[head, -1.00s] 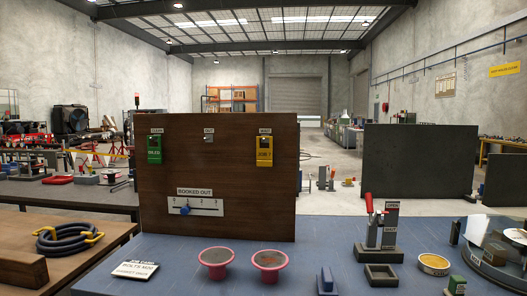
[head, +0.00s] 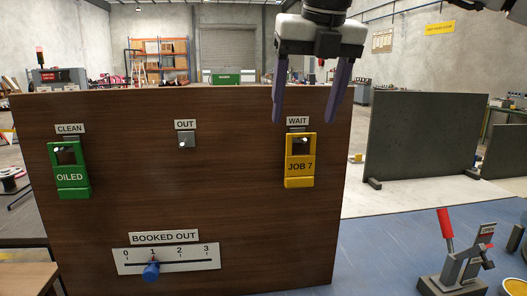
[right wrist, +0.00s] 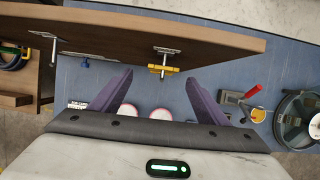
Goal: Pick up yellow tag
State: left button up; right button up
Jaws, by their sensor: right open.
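The yellow tag (head: 300,167), marked JOB 7, hangs on a hook under the WAIT label on the brown upright board (head: 235,205). In the right wrist view the yellow tag (right wrist: 163,69) shows edge-on below its hook, ahead of the fingers and between their lines. My right gripper (head: 307,118) is open and empty, its two purple fingers pointing down just above the tag in the head view. Its fingers also show in the right wrist view (right wrist: 158,84), spread apart and clear of the tag. My left gripper is not in view.
A green tag (head: 70,172) marked OILED hangs under CLEAN at left. The OUT hook (head: 186,140) is empty. A slider with a blue knob (head: 151,271) sits low on the board. A red-handled clamp (head: 447,235) stands at right on the blue bench.

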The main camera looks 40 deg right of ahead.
aim_at(305, 138)
jog(key=x, duration=0.3)
jog(key=shift+s+d+f, duration=0.15)
jog(key=shift+d+f, duration=0.05)
jog(key=shift+f, duration=0.1)
jog(key=x, duration=0.5)
jog(key=shift+d+f+p, duration=0.15)
jog(key=shift+d+p, duration=0.05)
jog(key=shift+p, duration=0.2)
jog(key=shift+f, duration=0.2)
jog(key=shift+c, duration=0.9)
jog(key=c, duration=0.9)
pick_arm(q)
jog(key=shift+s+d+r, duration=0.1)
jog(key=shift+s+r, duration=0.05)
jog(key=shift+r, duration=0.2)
pick_arm(e)
jog(key=shift+c, duration=0.2)
